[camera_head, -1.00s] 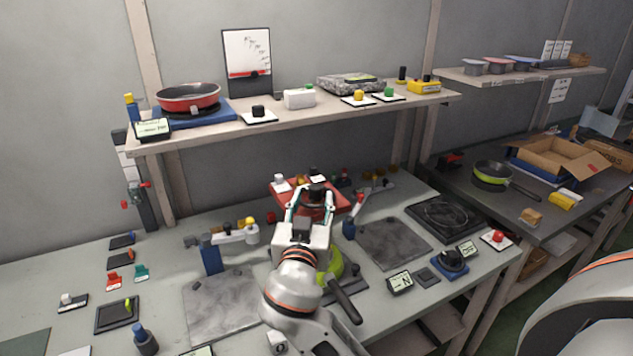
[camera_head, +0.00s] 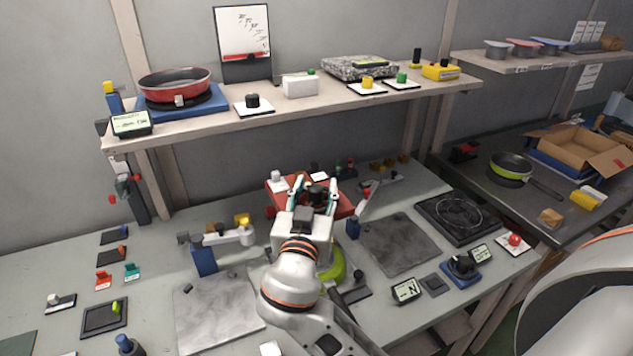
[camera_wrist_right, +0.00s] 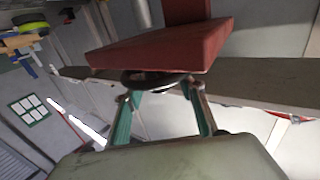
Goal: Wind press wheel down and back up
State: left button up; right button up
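The press is a red block (camera_head: 340,205) at the back middle of the workbench, partly hidden behind my right arm. In the right wrist view the red block (camera_wrist_right: 165,45) is large and tilted, with a dark round wheel (camera_wrist_right: 150,78) on its near face. My right gripper (camera_head: 317,187) is at the wheel. In the wrist view its two green-sided fingers (camera_wrist_right: 162,90) stand apart, their tips at the two sides of the wheel's rim. Whether they press on the rim or only straddle it is unclear. My left gripper is not in view.
A shelf (camera_head: 325,98) above the bench holds a red pan (camera_head: 175,85) and several small items. A blue-and-white fixture (camera_head: 205,258) stands left of my arm. A green pan (camera_head: 333,268) is partly hidden beside it. A grey plate (camera_head: 398,245) lies right.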

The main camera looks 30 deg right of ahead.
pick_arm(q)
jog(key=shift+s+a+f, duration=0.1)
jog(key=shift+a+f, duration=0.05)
pick_arm(e)
jog(key=shift+c, duration=1)
grip_shut()
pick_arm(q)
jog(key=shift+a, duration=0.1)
pick_arm(e)
jog(key=shift+y, duration=0.3)
